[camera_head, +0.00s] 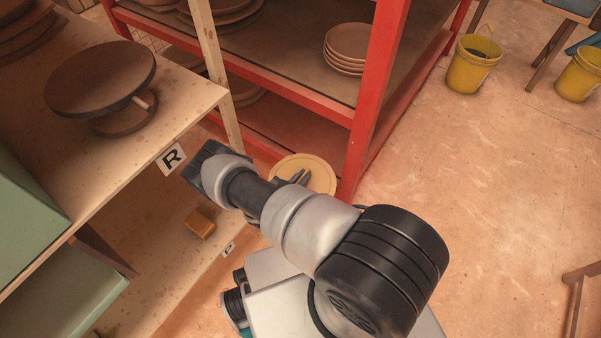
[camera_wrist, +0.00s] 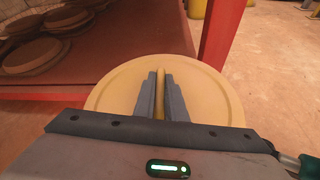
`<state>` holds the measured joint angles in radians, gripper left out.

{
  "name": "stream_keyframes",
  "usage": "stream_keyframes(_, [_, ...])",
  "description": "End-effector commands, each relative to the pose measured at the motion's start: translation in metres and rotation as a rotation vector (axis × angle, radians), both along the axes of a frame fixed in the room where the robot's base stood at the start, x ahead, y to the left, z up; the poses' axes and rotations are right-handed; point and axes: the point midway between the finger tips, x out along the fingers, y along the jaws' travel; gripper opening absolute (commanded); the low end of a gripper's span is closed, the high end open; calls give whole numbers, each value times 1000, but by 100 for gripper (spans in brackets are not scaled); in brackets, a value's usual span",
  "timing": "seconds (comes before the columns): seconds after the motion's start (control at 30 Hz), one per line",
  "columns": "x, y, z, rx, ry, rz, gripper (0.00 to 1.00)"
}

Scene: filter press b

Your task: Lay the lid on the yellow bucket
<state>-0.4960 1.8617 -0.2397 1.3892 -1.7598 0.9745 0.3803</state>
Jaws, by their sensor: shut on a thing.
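My gripper (camera_head: 296,178) is shut on the lid (camera_head: 316,172), a round pale-yellow disc. In the wrist view the two grey fingers (camera_wrist: 160,103) pinch the raised bar across the middle of the lid (camera_wrist: 212,98). The lid is in front of the red rack's near post, apart from any bucket. A yellow bucket (camera_head: 470,73) stands on the floor at the upper right of the head view, open, with something dark inside. A second yellow bucket (camera_head: 578,80) stands at the right edge. Which one the task means I cannot tell.
The red rack (camera_head: 365,100) with stacked bowls (camera_head: 346,50) stands beyond my gripper. A wooden shelf (camera_head: 190,95) with a round turntable (camera_head: 100,78) is at the left. A stool (camera_head: 555,40) is by the buckets. The floor (camera_head: 480,180) between is clear.

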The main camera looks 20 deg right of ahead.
Motion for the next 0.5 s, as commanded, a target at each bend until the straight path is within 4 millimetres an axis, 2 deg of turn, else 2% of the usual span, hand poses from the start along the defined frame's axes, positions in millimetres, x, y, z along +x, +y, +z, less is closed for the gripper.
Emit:
stream_keyframes(0.3, [0, 0, -35, 0, 0, 0, 0])
stream_keyframes(0.5, [0, 0, -47, -1, 0, 1, 0])
